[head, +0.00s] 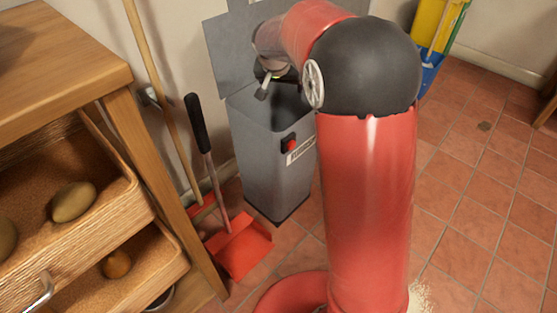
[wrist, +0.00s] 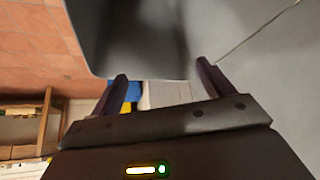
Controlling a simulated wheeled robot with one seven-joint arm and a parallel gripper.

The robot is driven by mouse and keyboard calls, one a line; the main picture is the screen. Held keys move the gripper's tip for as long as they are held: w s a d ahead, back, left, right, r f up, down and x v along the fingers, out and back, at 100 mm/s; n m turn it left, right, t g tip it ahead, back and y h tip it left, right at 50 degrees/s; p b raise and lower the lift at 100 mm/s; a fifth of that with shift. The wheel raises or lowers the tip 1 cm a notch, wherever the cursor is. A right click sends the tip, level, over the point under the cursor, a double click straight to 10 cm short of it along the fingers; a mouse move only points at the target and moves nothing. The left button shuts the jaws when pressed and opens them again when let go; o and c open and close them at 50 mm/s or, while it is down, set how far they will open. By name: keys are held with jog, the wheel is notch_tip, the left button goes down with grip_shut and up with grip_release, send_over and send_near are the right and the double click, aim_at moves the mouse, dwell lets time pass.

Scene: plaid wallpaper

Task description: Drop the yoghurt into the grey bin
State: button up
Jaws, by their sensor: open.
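The grey bin (head: 262,165) stands on the tiled floor against the wall, with its lid (head: 229,50) raised behind it. My gripper (head: 264,88) is over the bin's open mouth, partly hidden by my arm. In the wrist view, my gripper (wrist: 162,84) has its two dark fingers spread apart, with nothing held between them. A grey wall of the bin (wrist: 110,40) fills much of the upper part of that view. I see no yoghurt in either view. The bottom of the bin is hidden in the head view.
A wooden cabinet (head: 120,88) with open drawers holding roundish items is at the left. A red dustpan (head: 240,245) and a long wooden pole (head: 160,85) stand between it and the bin. A yellow and blue object (head: 430,35) is at the back right. Tiled floor at right is mostly clear.

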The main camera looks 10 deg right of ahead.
jog(key=v, duration=0.8)
jog(key=shift+p, duration=0.3)
